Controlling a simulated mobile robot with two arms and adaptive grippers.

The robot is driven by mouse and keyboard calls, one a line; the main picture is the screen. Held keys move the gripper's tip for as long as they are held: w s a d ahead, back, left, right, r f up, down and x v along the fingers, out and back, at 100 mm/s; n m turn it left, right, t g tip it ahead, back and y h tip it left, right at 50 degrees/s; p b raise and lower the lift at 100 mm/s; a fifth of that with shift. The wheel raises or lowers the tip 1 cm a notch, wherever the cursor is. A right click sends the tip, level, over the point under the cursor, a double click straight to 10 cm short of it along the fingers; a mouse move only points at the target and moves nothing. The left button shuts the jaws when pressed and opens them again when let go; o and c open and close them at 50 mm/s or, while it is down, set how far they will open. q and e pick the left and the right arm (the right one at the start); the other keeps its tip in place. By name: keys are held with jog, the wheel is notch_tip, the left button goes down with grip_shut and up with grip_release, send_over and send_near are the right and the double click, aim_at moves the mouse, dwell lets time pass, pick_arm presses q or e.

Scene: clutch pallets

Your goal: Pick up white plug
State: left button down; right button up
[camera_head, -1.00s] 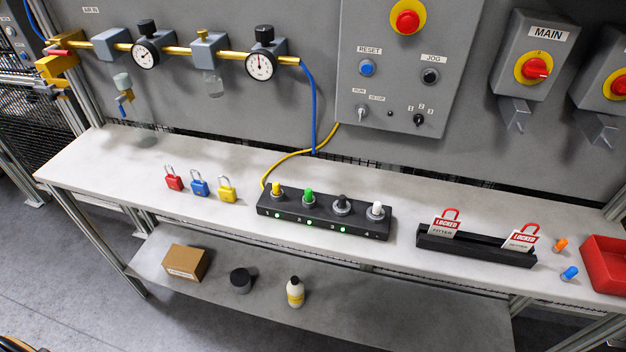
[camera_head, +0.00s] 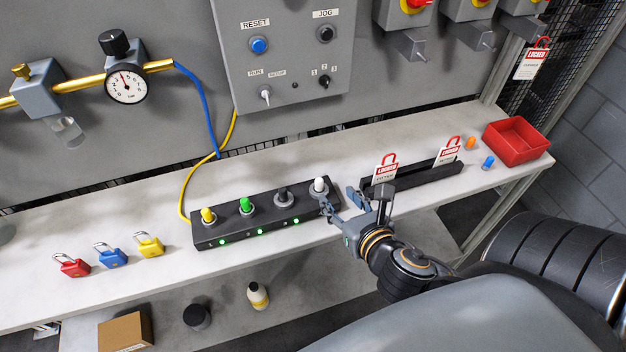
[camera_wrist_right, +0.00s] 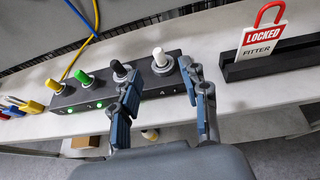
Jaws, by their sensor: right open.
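The white plug (camera_head: 319,186) stands upright in the rightmost socket of a black socket block (camera_head: 216,235) on the bench. In the right wrist view the white plug (camera_wrist_right: 159,58) is ahead of my open fingers, and nothing is between them. My right gripper (camera_head: 342,201) is open beside the block's right end, close to the white plug. It fills the lower middle of the right wrist view (camera_wrist_right: 160,95). A black plug (camera_head: 283,193), a green plug (camera_head: 245,204) and a yellow plug (camera_head: 208,215) stand in the other sockets. My left gripper is out of view.
A black rack (camera_head: 415,178) with red-and-white lockout tags stands right of my right gripper. Orange and blue plugs and a red bin (camera_head: 516,140) are farther right. Red, blue and yellow padlocks (camera_head: 150,245) lie left. A yellow cable (camera_head: 190,190) runs behind the block.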

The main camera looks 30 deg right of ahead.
aim_at(320, 181)
jog(key=b+x, duration=0.1)
jog(key=x, duration=0.4)
jog(key=shift+w+a+f+b, duration=0.1)
jog(key=shift+w+b, duration=0.05)
jog(key=shift+b, duration=0.25)
jog(key=shift+w, duration=0.3)
jog(key=x, duration=0.2)
jog(key=p+x, duration=0.1)
jog(key=x, duration=0.2)
jog(key=shift+s+f, duration=0.1)
jog(key=shift+f, duration=0.15)
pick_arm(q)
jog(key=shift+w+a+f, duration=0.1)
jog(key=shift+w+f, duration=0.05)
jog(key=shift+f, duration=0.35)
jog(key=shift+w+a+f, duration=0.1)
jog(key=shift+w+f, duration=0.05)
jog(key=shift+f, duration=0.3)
pick_arm(e)
grip_shut()
